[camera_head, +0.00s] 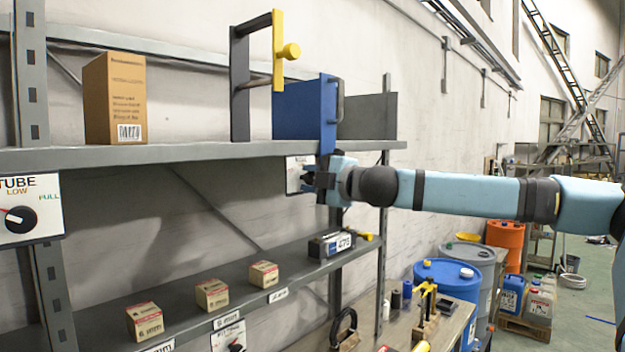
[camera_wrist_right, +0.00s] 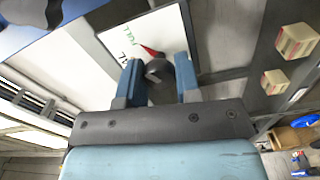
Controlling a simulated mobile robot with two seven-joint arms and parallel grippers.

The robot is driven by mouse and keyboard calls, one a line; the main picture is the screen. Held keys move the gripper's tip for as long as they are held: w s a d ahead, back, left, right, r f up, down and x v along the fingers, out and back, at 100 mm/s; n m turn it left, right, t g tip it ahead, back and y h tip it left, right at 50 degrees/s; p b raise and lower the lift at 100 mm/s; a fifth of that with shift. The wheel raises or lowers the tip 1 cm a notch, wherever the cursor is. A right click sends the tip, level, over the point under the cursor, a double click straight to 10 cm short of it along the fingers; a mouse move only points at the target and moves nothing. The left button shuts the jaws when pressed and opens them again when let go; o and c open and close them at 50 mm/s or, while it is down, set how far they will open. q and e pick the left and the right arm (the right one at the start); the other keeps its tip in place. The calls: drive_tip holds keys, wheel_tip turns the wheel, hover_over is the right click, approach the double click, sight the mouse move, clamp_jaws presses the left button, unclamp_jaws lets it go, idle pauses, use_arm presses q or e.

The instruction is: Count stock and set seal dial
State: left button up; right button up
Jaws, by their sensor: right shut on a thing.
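My right gripper (camera_head: 318,180) reaches in from the right to a white dial plate (camera_head: 296,176) under the upper shelf, beside the blue bin (camera_head: 299,108). In the right wrist view, the fingers of the right gripper (camera_wrist_right: 157,80) are on either side of a dark dial knob (camera_wrist_right: 155,70) and shut on it. A red pointer (camera_wrist_right: 149,50) shows near green lettering that reads FULL. Another dial (camera_head: 18,217), marked TUBE, LOW and FULL, is at the far left. Small cartons (camera_head: 145,321), (camera_head: 212,294) and (camera_head: 263,274) stand on the lower shelf. My left gripper is not in view.
A brown box (camera_head: 115,98) and a black frame with a yellow handle (camera_head: 279,50) stand on the upper shelf (camera_head: 200,153). A third dial (camera_head: 229,338) hangs below the lower shelf. Blue and orange drums stand right of the workbench; floor is open at far right.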

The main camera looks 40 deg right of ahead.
drive_tip(key=o, duration=0.9)
drive_tip(key=shift+o, duration=0.2)
drive_tip(key=shift+s, duration=0.15)
drive_tip(key=shift+s+d+r, duration=0.1)
drive_tip(key=shift+s, duration=1.2)
drive_tip(key=s+b, duration=0.5)
drive_tip(key=s, duration=0.5)
drive_tip(key=shift+s+d+b, duration=0.3)
drive_tip(key=shift+s+d, duration=0.1)
drive_tip(key=shift+d, duration=0.05)
